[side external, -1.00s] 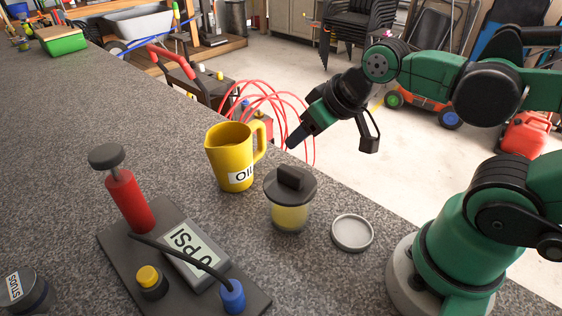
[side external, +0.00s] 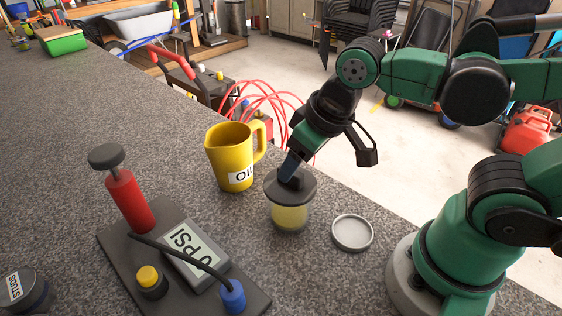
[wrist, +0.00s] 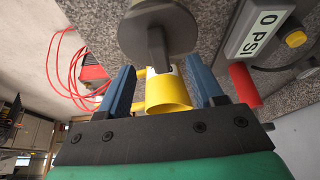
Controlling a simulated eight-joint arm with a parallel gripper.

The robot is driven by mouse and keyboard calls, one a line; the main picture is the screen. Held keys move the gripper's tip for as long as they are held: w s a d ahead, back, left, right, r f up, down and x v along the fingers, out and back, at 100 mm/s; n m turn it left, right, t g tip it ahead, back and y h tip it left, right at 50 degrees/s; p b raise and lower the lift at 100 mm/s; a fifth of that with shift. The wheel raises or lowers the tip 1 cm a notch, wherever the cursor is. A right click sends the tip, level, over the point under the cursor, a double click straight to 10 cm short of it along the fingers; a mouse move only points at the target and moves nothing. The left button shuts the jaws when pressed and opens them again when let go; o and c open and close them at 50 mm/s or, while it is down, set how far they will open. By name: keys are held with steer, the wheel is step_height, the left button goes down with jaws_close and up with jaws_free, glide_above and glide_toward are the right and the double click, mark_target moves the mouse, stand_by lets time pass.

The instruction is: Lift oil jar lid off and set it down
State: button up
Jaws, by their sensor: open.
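The oil jar (side external: 289,217) is a clear jar with yellow contents, upright on the grey speckled counter. Its dark grey lid (side external: 277,187) with a raised bar handle sits on top. In the wrist view the lid (wrist: 182,25) lies just beyond the fingertips, its handle pointing between them. My gripper (side external: 287,173) is tilted down at the lid's handle in the side view. In the wrist view my gripper (wrist: 160,78) has its two blue fingers wide apart, with nothing clamped. Whether a finger touches the lid cannot be told.
A shallow grey round dish (side external: 352,233) lies right of the jar. A yellow OIL jug (side external: 231,158) stands behind it to the left. A pump board with a red cylinder (side external: 128,199) and PSI gauge (side external: 196,251) is at front left.

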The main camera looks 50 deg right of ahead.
steer(key=shift+x, duration=1.35)
jaws_close()
